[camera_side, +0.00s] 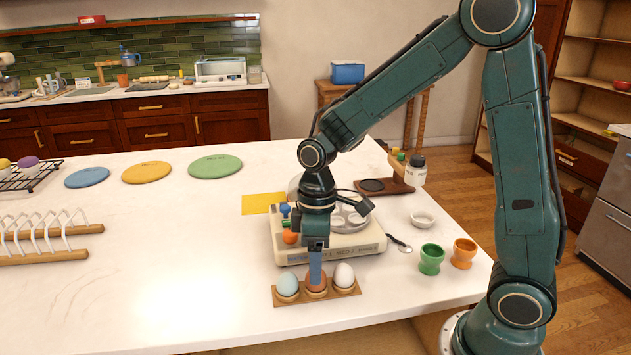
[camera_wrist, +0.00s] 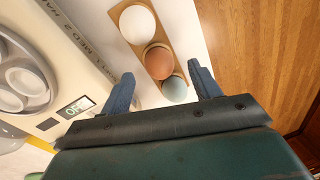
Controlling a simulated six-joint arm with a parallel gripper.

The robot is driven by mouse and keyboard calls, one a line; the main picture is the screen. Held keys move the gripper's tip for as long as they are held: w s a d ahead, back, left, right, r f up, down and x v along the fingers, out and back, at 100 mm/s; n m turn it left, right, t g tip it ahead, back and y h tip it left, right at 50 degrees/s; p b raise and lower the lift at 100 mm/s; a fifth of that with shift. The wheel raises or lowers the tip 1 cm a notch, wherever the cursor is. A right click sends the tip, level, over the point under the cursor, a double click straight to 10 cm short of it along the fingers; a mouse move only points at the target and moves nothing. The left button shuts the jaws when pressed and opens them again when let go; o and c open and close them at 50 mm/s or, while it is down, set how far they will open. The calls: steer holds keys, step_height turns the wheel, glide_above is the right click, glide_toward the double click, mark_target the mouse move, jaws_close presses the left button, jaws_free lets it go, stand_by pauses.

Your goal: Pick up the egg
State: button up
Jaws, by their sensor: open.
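Three eggs stand in a row in a wooden egg holder (camera_side: 318,295) near the front edge of the counter. A pale blue egg (camera_side: 287,283) is at the left, a brown egg (camera_side: 316,280) in the middle, and a white egg (camera_side: 344,274) at the right.
A cream egg cooker (camera_side: 335,250) stands right behind the holder, close to my wrist. Green (camera_side: 431,259) and orange (camera_side: 463,253) egg cups and a spoon (camera_side: 398,243) are to the right. The counter left of the holder is clear up to a white dish rack (camera_side: 45,238).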

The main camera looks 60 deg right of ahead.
steer(key=shift+a+f, duration=0.15)
steer(key=shift+f, duration=1.5)
steer(key=c, duration=0.7)
